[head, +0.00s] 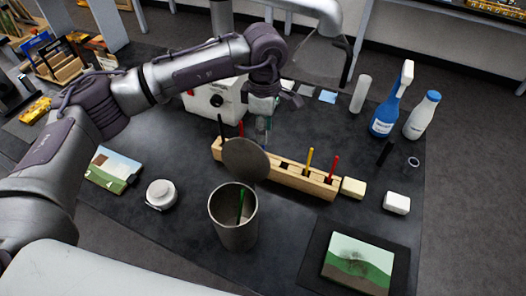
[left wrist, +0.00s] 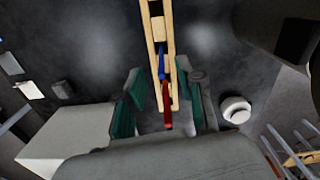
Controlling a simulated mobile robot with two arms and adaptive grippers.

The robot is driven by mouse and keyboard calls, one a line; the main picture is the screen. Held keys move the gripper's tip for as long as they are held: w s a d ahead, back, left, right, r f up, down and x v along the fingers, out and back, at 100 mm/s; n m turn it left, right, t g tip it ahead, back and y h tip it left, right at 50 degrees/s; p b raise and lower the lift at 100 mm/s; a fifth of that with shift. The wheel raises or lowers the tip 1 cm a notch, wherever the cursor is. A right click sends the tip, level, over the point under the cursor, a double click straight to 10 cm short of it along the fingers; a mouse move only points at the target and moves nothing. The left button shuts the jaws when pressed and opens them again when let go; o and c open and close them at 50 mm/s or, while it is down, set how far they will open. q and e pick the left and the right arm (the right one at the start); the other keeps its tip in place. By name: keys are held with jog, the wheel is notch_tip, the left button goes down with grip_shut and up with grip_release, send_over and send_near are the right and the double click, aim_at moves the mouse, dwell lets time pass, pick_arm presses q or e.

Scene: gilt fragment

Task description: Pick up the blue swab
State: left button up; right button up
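The blue swab (left wrist: 161,66) stands in a slot of the narrow wooden rack (head: 291,178), seen from above in the left wrist view. My left gripper (left wrist: 160,82) is open above the rack end, green-padded fingers on either side of it, with the blue swab between or just past the fingertips. A red swab (left wrist: 167,118) also lies between the fingers in that view. In the head view my left gripper (head: 264,122) is over the rack's left half; a grey disc (head: 246,160) partly covers that area, and I cannot make out the blue swab there. My right gripper is out of view.
A metal cup (head: 233,228) with a green stick stands in front of the rack. A white box (head: 216,101) is behind it. Yellow (head: 308,161) and red (head: 333,168) swabs stand in the rack's right half. A blue spray bottle (head: 386,115) is at the right.

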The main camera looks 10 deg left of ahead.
aim_at(263, 148)
pick_arm(q)
notch_tip(263, 148, down, 7)
jog(key=p, duration=0.3)
jog(key=shift+s+a+r, duration=0.1)
jog(key=shift+s+r, duration=0.05)
jog(key=shift+r, duration=0.05)
jog(key=shift+f, duration=0.3)
grip_shut()
